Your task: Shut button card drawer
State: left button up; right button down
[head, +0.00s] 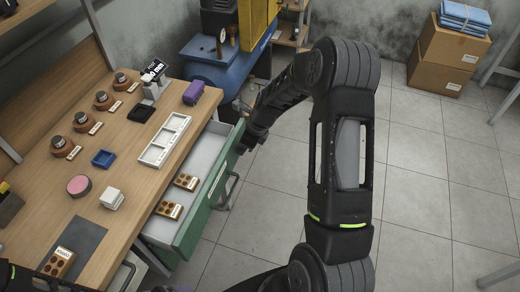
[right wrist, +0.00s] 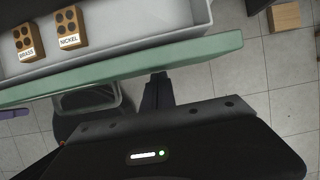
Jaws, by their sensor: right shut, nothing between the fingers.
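The button card drawer (head: 215,185) stands open out of the workbench, with a green front and a pale grey inside. Two brown button cards lie in it, one (head: 186,181) farther back and one (head: 169,210) nearer. In the right wrist view they read NICKEL (right wrist: 68,27) and BRASS (right wrist: 28,42). My right gripper (head: 242,147) is outside the drawer, by the far end of its green front. In the right wrist view its closed fingers (right wrist: 158,82) point at the green front (right wrist: 120,73); I cannot tell whether they touch.
The workbench (head: 125,150) holds a white tray (head: 165,139), a blue tray (head: 103,158), a pink disc, a purple item, several round stands and another brown card (head: 59,262). A blue machine (head: 225,70) stands behind the drawer.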

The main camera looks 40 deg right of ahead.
jog(key=w+a, duration=0.2)
jog(key=w, duration=0.1)
jog(key=w+a, duration=0.2)
jog(key=w, duration=0.1)
jog(key=w+a+p, duration=0.1)
jog(key=w+a, duration=0.2)
jog(key=w, duration=0.1)
jog(key=shift+w+a+r, duration=0.1)
jog(key=shift+w+r, duration=0.05)
jog(key=shift+w, duration=0.05)
jog(key=shift+w+a, duration=0.1)
jog(key=shift+s+d, duration=0.2)
jog(key=shift+d, duration=0.05)
jog(key=s+d, duration=0.2)
jog(key=s, duration=0.1)
jog(key=shift+s+d+r, duration=0.15)
jog(key=shift+s+r, duration=0.05)
jog(key=shift+s, duration=0.05)
jog(key=b+v, duration=0.1)
jog(key=v, duration=0.8)
jog(key=shift+s, duration=0.15)
jog(key=shift+r, duration=0.15)
jog(key=shift+d, duration=0.1)
